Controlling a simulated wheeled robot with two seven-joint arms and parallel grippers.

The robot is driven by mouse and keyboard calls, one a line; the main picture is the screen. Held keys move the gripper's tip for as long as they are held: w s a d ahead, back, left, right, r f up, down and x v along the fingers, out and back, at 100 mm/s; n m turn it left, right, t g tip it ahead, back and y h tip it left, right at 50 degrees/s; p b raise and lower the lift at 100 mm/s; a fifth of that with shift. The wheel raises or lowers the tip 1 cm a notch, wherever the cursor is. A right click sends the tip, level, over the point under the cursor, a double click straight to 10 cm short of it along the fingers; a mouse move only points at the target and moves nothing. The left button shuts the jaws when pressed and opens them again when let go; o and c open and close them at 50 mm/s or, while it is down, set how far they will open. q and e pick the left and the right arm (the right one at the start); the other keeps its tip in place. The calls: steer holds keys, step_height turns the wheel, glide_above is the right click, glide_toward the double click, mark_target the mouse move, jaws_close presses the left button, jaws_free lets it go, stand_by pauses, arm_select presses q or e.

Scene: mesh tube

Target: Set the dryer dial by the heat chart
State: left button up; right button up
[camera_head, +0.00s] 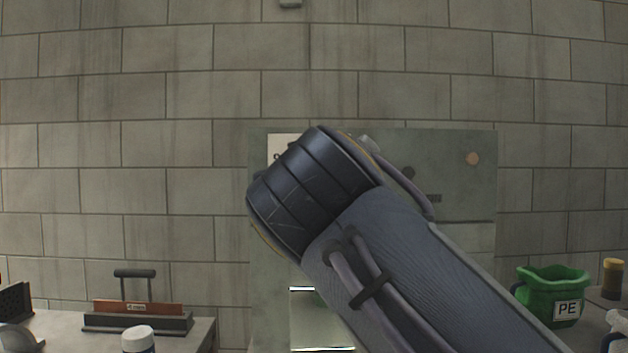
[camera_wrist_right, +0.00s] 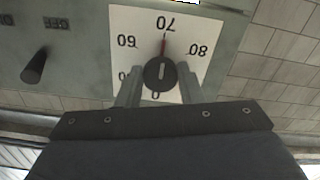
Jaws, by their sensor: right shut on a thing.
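The dryer (camera_head: 468,200) is a grey-green cabinet against the wall, largely covered by my right arm in the head view. Its white dial plate (camera_head: 284,143) shows only a corner there. In the right wrist view the plate (camera_wrist_right: 128,22) appears upside down, with 60, 70 and 80 readable. A thin red line stands near the 70. My right gripper (camera_wrist_right: 160,88) has its fingers on either side of the round black dial knob (camera_wrist_right: 160,74) and is shut on it. The gripper is hidden in the head view. My left gripper is out of view. I see no readable heat chart.
A dark switch (camera_wrist_right: 35,68) with small lettering sits beside the dial plate. A green PE jug (camera_head: 552,290) and a yellow-topped container (camera_head: 612,278) stand at the right. A rack with a red-brown block (camera_head: 138,318) and a white-capped bottle (camera_head: 138,340) are at the left.

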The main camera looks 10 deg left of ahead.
steer(key=shift+f, duration=0.15)
steer(key=o, duration=1)
steer(key=shift+c, duration=0.2)
steer(key=b+v, duration=0.1)
steer(key=v, duration=0.7)
steer(key=shift+w, duration=0.1)
